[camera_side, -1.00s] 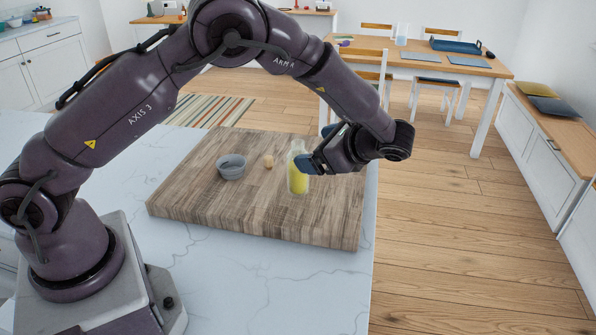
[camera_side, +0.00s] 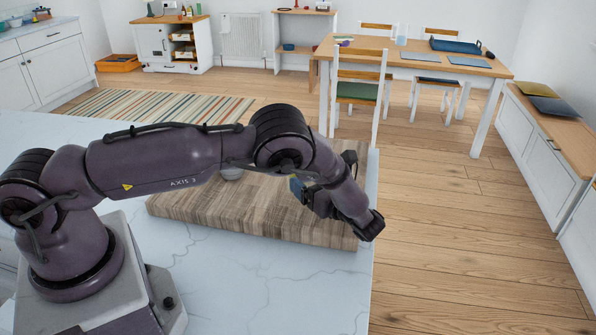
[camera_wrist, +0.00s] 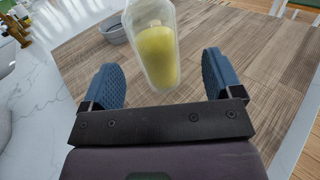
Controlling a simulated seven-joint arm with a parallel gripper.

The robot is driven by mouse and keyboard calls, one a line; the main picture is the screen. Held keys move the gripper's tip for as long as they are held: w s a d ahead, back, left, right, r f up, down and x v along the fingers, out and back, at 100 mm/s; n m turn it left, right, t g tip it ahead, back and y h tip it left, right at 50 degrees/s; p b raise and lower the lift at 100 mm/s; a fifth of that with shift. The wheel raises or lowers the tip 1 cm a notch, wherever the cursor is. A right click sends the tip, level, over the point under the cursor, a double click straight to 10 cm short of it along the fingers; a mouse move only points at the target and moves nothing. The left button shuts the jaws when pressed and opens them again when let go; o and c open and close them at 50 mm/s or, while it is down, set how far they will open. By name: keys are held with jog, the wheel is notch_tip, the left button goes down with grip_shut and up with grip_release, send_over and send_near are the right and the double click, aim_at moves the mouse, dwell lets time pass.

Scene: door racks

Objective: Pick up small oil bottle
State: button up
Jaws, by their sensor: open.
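The small oil bottle (camera_wrist: 157,55), clear with yellow oil, shows in the wrist view ahead of and between the two blue fingers of my gripper (camera_wrist: 164,78). The fingers are apart, with visible gaps between them and the bottle. In the side view my gripper (camera_side: 299,188) is low over the right part of the cutting board (camera_side: 210,213). There the bottle is mostly hidden by my arm; only a bit of yellow shows by the fingers.
A grey bowl (camera_wrist: 113,29) stands on the board, left of the bottle in the wrist view; it is partly hidden in the side view (camera_side: 231,174). The white marble counter (camera_side: 250,275) is clear in front of the board.

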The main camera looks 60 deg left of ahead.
jog(key=a, duration=0.5)
jog(key=shift+s+a+f, duration=0.2)
jog(key=shift+s+a, duration=0.1)
jog(key=shift+s, duration=0.1)
jog(key=c, duration=1.2)
jog(key=shift+r, duration=0.15)
